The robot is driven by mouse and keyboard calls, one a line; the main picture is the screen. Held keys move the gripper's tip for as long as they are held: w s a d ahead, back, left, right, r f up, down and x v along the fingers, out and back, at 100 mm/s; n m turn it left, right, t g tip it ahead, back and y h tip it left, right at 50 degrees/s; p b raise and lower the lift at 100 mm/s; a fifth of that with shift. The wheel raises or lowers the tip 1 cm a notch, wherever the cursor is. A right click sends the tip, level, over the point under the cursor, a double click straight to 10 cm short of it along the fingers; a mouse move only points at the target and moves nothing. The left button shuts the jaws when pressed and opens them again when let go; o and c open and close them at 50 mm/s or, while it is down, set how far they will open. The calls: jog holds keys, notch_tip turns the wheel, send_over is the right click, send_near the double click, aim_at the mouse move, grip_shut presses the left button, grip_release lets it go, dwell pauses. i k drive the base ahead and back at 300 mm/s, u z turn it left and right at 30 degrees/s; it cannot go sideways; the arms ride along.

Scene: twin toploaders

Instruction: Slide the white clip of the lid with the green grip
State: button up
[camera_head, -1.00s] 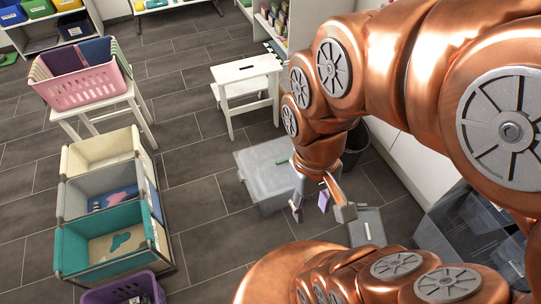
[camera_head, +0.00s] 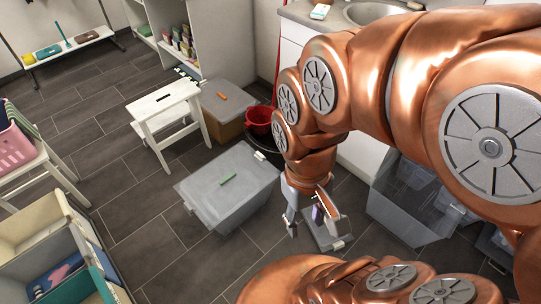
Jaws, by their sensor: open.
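A grey bin with a flat grey lid (camera_head: 213,201) stands on the floor in the middle of the head view. Its lid carries a green grip (camera_head: 228,178). A small white clip (camera_head: 260,156) shows at the lid's far right edge, and a small pale piece (camera_head: 187,208) shows at its left edge; I cannot tell its exact shape. My gripper (camera_head: 305,217) is open and empty, pointing down to the right of the bin. It looks apart from the lid and the clip. My arm covers the area right of the bin.
A second box with a grey lid and orange grip (camera_head: 221,96) stands behind. A red bucket (camera_head: 259,119) is beside it. A white step stool (camera_head: 166,106) stands to the left. Clear containers (camera_head: 410,205) stand at right. Tiled floor is free left of the bin.

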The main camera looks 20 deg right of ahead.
aim_at(259, 157)
jog(key=z, duration=0.55)
jog(key=i, duration=0.35)
jog(key=u, duration=0.15)
jog(key=k, duration=0.2)
jog(key=u, duration=1.05)
jog(key=i, duration=0.5)
